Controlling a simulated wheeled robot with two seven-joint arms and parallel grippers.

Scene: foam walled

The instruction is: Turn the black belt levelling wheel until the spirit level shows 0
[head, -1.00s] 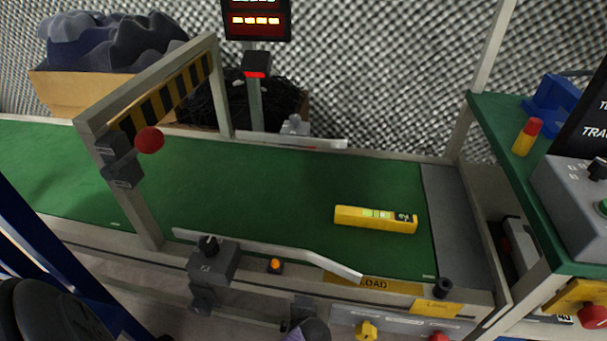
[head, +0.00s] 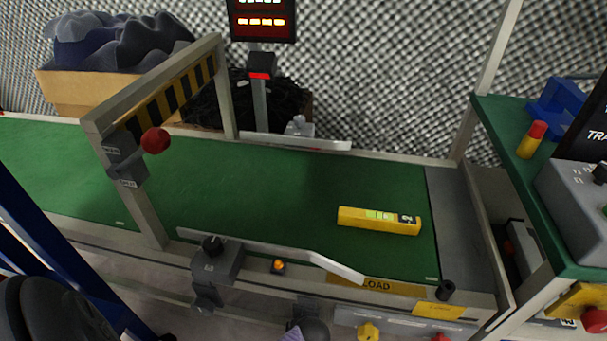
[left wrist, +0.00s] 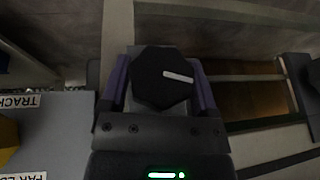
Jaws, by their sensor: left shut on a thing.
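The black levelling wheel (left wrist: 160,80), a faceted knob with a white pointer line, sits between the purple fingers of my left gripper (left wrist: 160,92) in the left wrist view. The gripper is shut on it. The pointer line aims right and slightly down in that picture. In the head view only a bit of purple finger (head: 293,334) shows at the bottom edge. The yellow spirit level (head: 380,220) lies on the green belt (head: 270,190) near its right end. Its small dark display holds a figure too small to read surely. My right gripper is not in view.
A striped gate (head: 165,105) with a red ball-shaped knob (head: 155,140) spans the belt. A grey box with a black knob (head: 212,245) and an orange button (head: 278,265) are at the near side. A green-topped stand (head: 510,150) is at the right.

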